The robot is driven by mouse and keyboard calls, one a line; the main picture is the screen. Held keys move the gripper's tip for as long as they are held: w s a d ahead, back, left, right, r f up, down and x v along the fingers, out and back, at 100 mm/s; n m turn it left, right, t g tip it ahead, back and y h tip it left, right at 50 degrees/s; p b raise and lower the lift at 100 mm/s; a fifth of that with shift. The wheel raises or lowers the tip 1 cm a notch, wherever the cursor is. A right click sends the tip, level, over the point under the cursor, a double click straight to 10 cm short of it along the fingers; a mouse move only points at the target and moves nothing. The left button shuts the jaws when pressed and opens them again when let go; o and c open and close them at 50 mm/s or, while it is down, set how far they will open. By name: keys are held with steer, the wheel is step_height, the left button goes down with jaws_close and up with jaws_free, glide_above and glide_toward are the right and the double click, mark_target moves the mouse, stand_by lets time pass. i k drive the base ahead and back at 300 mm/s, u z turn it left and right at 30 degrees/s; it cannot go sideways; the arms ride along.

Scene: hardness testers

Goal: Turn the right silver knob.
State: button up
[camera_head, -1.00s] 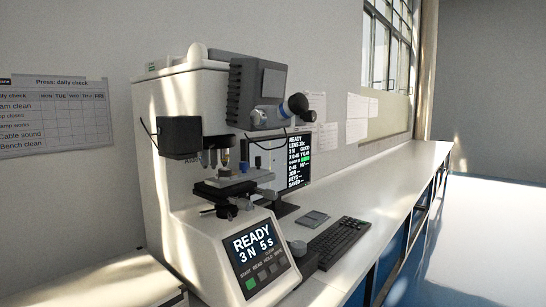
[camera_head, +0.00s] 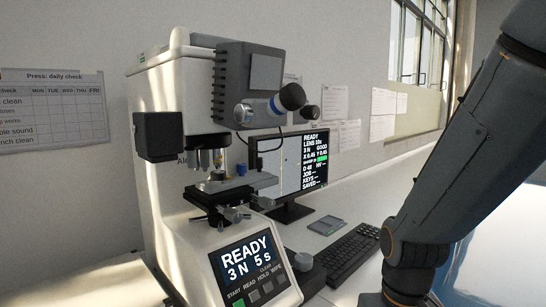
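A white hardness tester (camera_head: 165,95) stands on the bench at left centre. Its dark grey measuring head (camera_head: 235,85) carries a round silver part (camera_head: 243,113) at its lower left and black eyepiece ends at its right. A silver stage (camera_head: 228,184) sits under the lenses, with small silver and dark knobs around it, too small to tell apart. A grey round knob (camera_head: 302,259) is at the right of the base. I cannot tell which of these is the right silver knob. My arm crosses the right side; my gripper is out of view.
A monitor (camera_head: 290,165) stands behind the tester. A black keyboard (camera_head: 350,250) and a small grey pad (camera_head: 326,225) lie on the bench right of it. The front panel (camera_head: 245,265) reads READY, 3 N 5 s. A wall chart (camera_head: 50,110) hangs at left.

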mark_target(268, 204)
steer(key=u, duration=0.1)
steer(key=k, duration=1.05)
steer(key=z, duration=0.8)
steer(key=i, duration=0.85)
steer(key=u, duration=0.55)
